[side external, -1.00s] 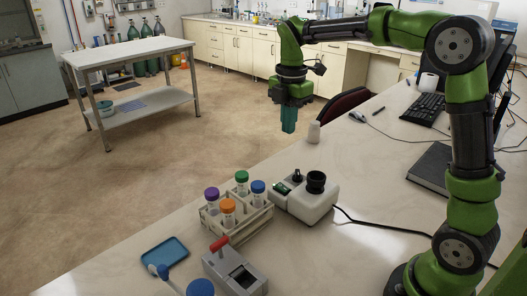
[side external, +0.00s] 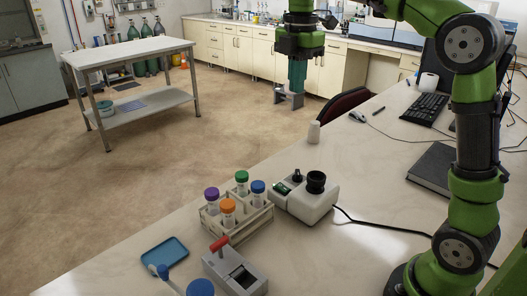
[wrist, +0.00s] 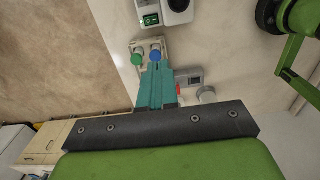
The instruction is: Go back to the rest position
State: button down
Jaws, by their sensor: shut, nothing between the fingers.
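My gripper (side external: 298,76) is raised high above the bench, its teal fingers pointing down, shut and empty. In the wrist view, the closed teal fingers (wrist: 156,88) show in the middle, with bench and floor far below. Nothing is held between them. The fingers hide part of the tube rack in that view.
On the white bench stand a tube rack (side external: 237,222) with several capped tubes, a white device (side external: 306,204) with a black round well, a grey box with a red handle (side external: 234,272), and a blue tray (side external: 164,253). A keyboard (side external: 422,109) and dark notebook (side external: 432,166) lie right.

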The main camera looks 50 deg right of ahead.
jog(key=s+a+f+m+t+y, duration=0.1)
jog(key=s+a+f+m+t, duration=0.3)
jog(key=s+m, duration=0.55)
jog(key=s+a+f+m+t+y, duration=0.1)
jog(key=s+a+f+m+t, duration=0.2)
jog(key=s+f+m, duration=0.7)
jog(key=n+g+h, duration=0.2)
jog(key=n+g, duration=0.3)
jog(key=n, duration=1.5)
send_over(280, 185)
jog(key=s, duration=0.3)
jog(key=f, duration=0.1)
jog(key=shift+m, duration=0.25)
jog(key=f, duration=0.4)
jog(key=w+f, duration=0.1)
jog(key=f, duration=0.3)
jog(key=w+f, duration=0.1)
jog(key=f, duration=0.4)
jog(key=shift+w+a+f, duration=0.1)
jog(key=shift+w, duration=0.15)
